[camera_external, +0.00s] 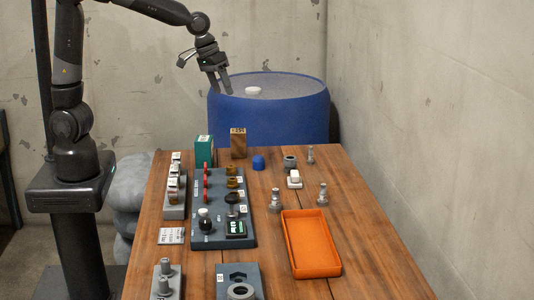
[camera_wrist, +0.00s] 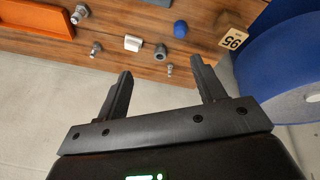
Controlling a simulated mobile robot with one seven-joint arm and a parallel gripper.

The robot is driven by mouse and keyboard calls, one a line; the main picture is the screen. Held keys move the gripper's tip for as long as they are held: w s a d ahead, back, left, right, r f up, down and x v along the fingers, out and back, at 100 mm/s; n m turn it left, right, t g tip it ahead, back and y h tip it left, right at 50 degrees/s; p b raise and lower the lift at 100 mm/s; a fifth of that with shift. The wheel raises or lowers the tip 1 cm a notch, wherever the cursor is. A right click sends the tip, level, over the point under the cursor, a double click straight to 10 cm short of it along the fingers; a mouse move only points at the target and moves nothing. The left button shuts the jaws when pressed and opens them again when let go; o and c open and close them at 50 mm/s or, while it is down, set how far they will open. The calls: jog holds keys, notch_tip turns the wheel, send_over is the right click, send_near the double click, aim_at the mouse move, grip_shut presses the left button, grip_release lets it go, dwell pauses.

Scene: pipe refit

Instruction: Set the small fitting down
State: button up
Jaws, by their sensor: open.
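My gripper (camera_external: 221,84) is raised over the left part of the blue drum, beyond the table's far end. In the wrist view, its two fingers (camera_wrist: 160,90) are spread with nothing between them. Three small grey metal fittings stand on the wooden table, apart from my gripper: a small one (camera_external: 310,154) at the far right, one (camera_external: 322,195) right of the middle, and one (camera_external: 276,200) left of the orange tray. The wrist view also shows the smallest fitting (camera_wrist: 169,70). I cannot tell which one the task means.
The blue drum (camera_external: 268,118) has a white disc (camera_external: 253,91) on top. An orange tray (camera_external: 311,243), a white block (camera_external: 294,179), a grey ring (camera_external: 290,162), a blue cap (camera_external: 258,162) and a dark panel (camera_external: 207,233) occupy the table. The right edge is clear.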

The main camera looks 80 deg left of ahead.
jog(key=s+d+r+m+t, duration=0.1)
jog(key=s+m, duration=0.1)
jog(key=s, duration=1)
jog(key=s+d+r+m, duration=0.1)
jog(key=s+r+m, duration=0.1)
jog(key=s, duration=1)
jog(key=shift+r+m+t, duration=0.2)
jog(key=shift+m+t, duration=0.2)
jog(key=shift+m, duration=0.4)
jog(key=shift+s, duration=0.1)
